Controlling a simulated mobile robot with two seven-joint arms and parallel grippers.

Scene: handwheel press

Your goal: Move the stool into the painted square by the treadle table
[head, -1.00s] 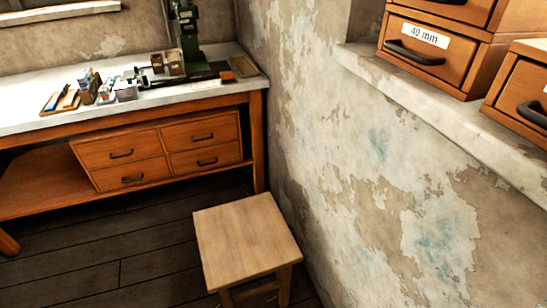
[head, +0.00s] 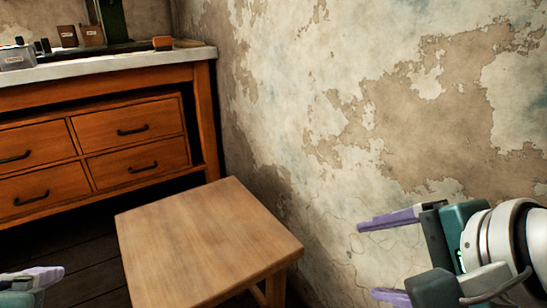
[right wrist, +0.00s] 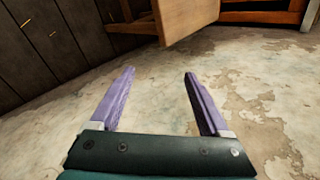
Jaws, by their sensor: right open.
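The wooden stool (head: 208,242) stands close to the wall in the lower middle of the head view, its square top seen from above. It also shows at the top of the right wrist view (right wrist: 187,18). My right gripper (head: 367,260) is open and empty to the right of the stool, in front of the wall and apart from the seat. Its two purple fingers (right wrist: 159,73) frame bare wall in the right wrist view. My left gripper (head: 38,280) is partly cut off at the lower left; its opening cannot be made out. No painted square or treadle shows.
A wooden workbench (head: 208,110) with drawers and a pale top stands behind the stool at the left. Boxes and a green machine (head: 112,20) are on it. The peeling wall (head: 330,120) runs along the right. Dark floorboards (head: 85,255) lie left of the stool.

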